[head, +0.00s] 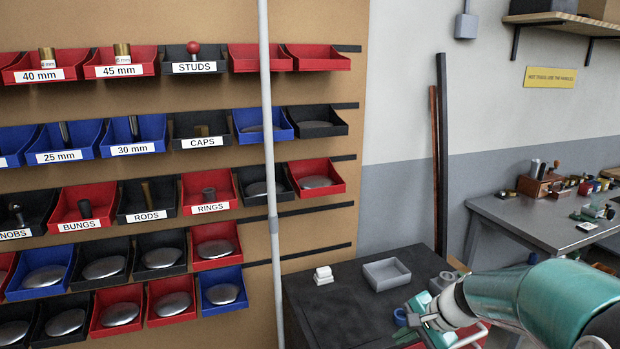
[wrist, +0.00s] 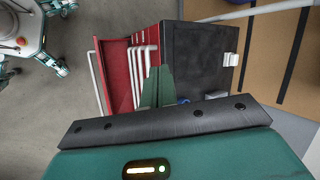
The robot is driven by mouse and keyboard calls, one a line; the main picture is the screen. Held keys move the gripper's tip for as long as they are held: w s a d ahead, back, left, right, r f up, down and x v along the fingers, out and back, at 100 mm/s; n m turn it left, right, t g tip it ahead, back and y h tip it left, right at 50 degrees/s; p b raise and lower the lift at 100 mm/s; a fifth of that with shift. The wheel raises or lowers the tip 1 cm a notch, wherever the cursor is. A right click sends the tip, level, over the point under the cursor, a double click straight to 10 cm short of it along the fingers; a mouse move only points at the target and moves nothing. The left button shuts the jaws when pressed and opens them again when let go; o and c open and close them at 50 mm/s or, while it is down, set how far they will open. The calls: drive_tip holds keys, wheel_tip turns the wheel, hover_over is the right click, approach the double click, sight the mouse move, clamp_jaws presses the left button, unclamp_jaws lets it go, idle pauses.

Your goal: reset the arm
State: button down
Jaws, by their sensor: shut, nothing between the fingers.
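My gripper (wrist: 157,88) has its two green fingers together in the wrist view, with nothing between them. In the head view my teal arm reaches in from the lower right.
A grey tray (head: 387,274) and a small white block (head: 323,275) are on the cart top. A pole (head: 270,180) stands before a board of red, blue and black bins. A grey bench (head: 540,225) stands at right. White bent rods (wrist: 148,60) show beside the fingers.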

drive_tip(key=s+a+r+n+h, duration=0.1)
drive_tip(key=s+r+n+h, duration=0.1)
drive_tip(key=s, duration=0.5)
drive_tip(key=s+a+r+n+t+h, duration=0.1)
drive_tip(key=s+a+r+n, duration=0.1)
drive_tip(key=s+r+n, duration=0.3)
drive_tip(key=s+a+r+n+h, duration=0.1)
drive_tip(key=s+r+n, duration=0.3)
drive_tip(key=s, duration=0.5)
drive_tip(key=shift+s+a+r+t+h, duration=0.25)
drive_tip(key=shift+a+t+h, duration=0.1)
drive_tip(key=shift+h, duration=0.45)
